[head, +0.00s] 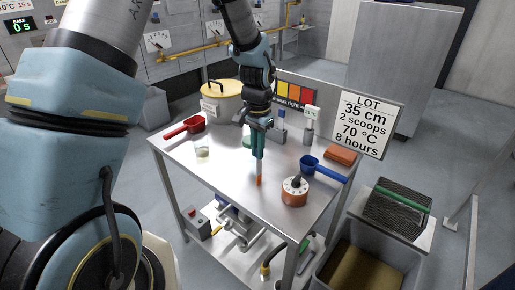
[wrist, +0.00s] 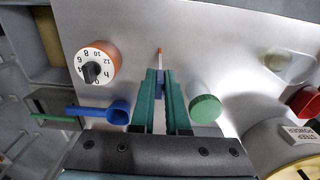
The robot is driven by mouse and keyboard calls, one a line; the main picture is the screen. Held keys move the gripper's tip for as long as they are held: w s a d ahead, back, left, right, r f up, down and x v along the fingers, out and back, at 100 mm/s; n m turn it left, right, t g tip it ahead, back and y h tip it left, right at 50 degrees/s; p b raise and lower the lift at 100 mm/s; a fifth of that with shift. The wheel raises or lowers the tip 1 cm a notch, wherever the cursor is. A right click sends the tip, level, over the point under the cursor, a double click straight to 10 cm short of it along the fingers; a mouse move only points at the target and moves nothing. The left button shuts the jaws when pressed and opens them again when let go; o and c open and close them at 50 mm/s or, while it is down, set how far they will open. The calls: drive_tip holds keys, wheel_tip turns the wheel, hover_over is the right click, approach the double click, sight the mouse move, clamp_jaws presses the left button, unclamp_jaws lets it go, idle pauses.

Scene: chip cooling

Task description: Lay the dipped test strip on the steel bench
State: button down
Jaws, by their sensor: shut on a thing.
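My gripper (head: 258,155) points down over the middle of the steel bench (head: 222,178), with its green fingers closed on the test strip (head: 258,181). The strip hangs below the fingertips, and its orange end shows close to the bench top. I cannot tell whether that end touches the bench. In the wrist view my gripper (wrist: 160,92) grips the strip (wrist: 160,57), which sticks out beyond the fingertips with its orange end foremost. The part between the fingers is mostly hidden.
A round orange timer (head: 295,191) and a blue scoop (head: 312,164) are to the right. A small glass (head: 202,151) and a red scoop (head: 187,127) are to the left. A green-lidded jar (wrist: 206,106) is near the fingers. Bare bench lies in front.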

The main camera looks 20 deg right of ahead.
drive_tip(key=c, duration=0.9)
unclamp_jaws()
drive_tip(key=shift+f, duration=0.1)
wheel_tip(320, 180, up, 12)
drive_tip(key=shift+a+r+b, duration=0.1)
drive_tip(key=shift+r+b, duration=0.1)
drive_tip(key=shift+b, duration=0.95)
drive_tip(key=s+a+f+n, duration=0.1)
drive_tip(key=a+n, duration=0.2)
drive_tip(key=a, duration=0.7)
drive_tip(key=s+a+f+n+t, duration=0.1)
drive_tip(key=a+n, duration=0.3)
drive_tip(key=a, duration=0.5)
drive_tip(key=s+a+f+n, duration=0.1)
drive_tip(key=a+n, duration=0.3)
drive_tip(key=a, duration=0.6)
drive_tip(key=shift+s+a+f+t, duration=0.2)
drive_tip(key=shift+s+a+t, duration=0.15)
drive_tip(key=shift+s, duration=0.2)
